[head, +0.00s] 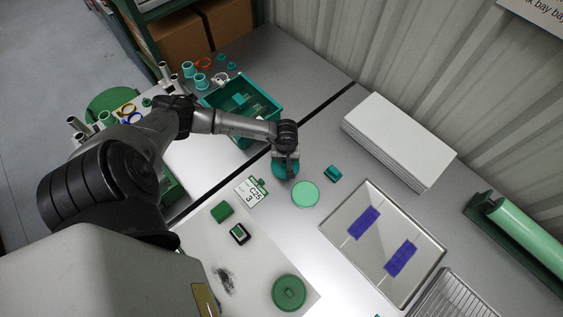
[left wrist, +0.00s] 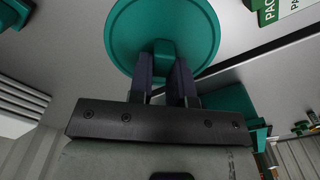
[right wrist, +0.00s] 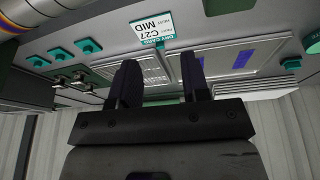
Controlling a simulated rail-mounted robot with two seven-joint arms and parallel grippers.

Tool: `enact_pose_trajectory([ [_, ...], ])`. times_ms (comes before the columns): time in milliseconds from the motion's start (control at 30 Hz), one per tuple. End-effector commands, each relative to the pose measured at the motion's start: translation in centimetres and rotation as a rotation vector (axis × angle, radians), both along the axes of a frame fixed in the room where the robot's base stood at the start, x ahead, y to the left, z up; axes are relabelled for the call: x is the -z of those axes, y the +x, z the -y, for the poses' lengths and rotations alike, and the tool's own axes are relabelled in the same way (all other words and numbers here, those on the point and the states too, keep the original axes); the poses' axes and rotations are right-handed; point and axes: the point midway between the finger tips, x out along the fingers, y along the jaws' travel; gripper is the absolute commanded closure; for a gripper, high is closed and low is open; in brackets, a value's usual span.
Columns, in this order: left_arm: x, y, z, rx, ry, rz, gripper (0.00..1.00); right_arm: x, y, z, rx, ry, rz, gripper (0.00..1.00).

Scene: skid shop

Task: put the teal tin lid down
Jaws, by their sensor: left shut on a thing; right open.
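The teal tin lid (head: 284,170) is a round disc. In the left wrist view the lid (left wrist: 190,30) shows its broad face, with a grip block between the fingers. My left gripper (head: 287,155) is shut on that block and holds the lid over the grey table. A round pale-green piece (head: 305,194), perhaps the open tin, lies just to the lower right of the lid in the head view. I cannot tell how high the lid is above the table. My right gripper (right wrist: 163,82) is open and empty in the right wrist view; the head view does not show it.
A teal crate (head: 262,98) stands behind my left arm. A C25 card (head: 250,192) and a small teal block (head: 333,174) are near the lid. White slabs (head: 398,140) and a tray with purple patches (head: 353,253) lie to the right. A green round lid (head: 289,291) is at the front.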

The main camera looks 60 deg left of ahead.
Motion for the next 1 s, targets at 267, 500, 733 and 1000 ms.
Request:
enact_pose_trajectory([
  [267,1.1,-1.0,-1.3,-0.001,0.000,0.001,1.00,-0.1,-0.1,-0.1,0.003,0.004,-0.002,0.57],
  [500,3.9,-0.9,-1.2,-0.002,-0.003,0.001,1.00,0.1,-0.1,-0.1,0.002,0.003,-0.003,0.57],
  [733,5.0,-1.0,-1.3,0.000,-0.001,0.000,1.00,0.2,-0.1,0.1,-0.001,-0.002,-0.003,0.57],
  [1000,5.2,-1.0,-1.3,0.000,0.000,0.001,1.00,0.4,-0.1,0.2,-0.003,-0.006,-0.002,0.57],
])
